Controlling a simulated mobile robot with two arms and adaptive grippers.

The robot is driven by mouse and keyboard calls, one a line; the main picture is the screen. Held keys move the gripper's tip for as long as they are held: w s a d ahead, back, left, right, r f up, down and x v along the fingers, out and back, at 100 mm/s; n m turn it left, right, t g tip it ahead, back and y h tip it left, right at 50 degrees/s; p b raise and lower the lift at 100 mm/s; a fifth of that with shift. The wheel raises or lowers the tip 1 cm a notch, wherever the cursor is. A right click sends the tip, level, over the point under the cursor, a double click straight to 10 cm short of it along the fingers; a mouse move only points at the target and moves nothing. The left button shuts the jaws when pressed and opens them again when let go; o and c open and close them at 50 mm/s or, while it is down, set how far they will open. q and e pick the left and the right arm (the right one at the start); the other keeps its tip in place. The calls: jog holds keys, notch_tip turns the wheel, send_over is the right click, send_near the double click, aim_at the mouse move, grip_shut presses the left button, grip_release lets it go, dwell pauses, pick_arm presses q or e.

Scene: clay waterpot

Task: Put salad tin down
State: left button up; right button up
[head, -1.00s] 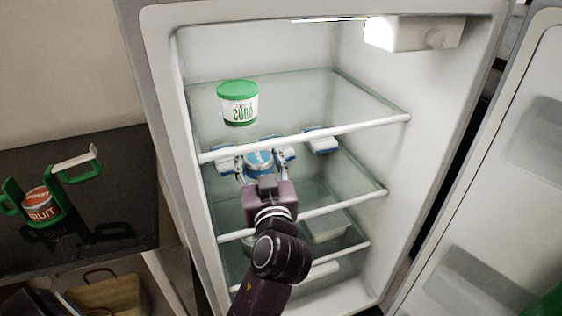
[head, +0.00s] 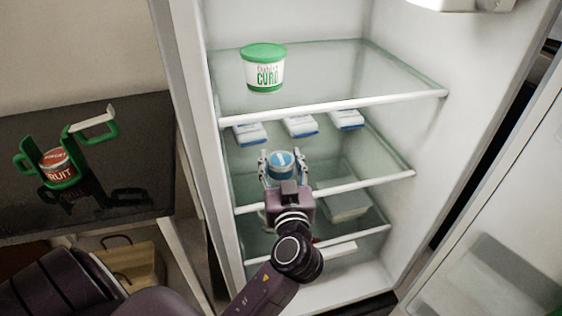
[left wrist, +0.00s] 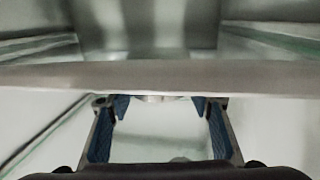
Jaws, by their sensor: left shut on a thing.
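A tin with a blue and white top (head: 281,163), which I take to be the salad tin, is held in my left gripper (head: 281,168). The gripper is shut on its sides. In the head view they appear between the upper and middle fridge shelves, over the middle shelf's front edge (head: 330,184). I cannot tell whether the tin touches a shelf. In the left wrist view the two fingers (left wrist: 160,115) straddle a small visible piece of it, and a pale shelf edge (left wrist: 160,76) crosses in front. My right gripper is not in view.
Several blue and white packs (head: 299,126) sit further back. A green and white curd tub (head: 263,70) stands on the upper shelf (head: 345,80). A clear box (head: 347,207) lies lower. A green carrier (head: 108,135) with a red fruit tin (head: 58,168) stands left. The fridge door is open.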

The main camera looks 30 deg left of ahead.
pick_arm(q)
jog(key=shift+f, duration=0.1)
jog(key=o, duration=1.3)
jog(key=shift+o, duration=0.2)
jog(key=shift+r, duration=0.3)
jog(key=b+v, duration=0.1)
jog(key=v, duration=1.1)
jog(key=shift+f, duration=0.15)
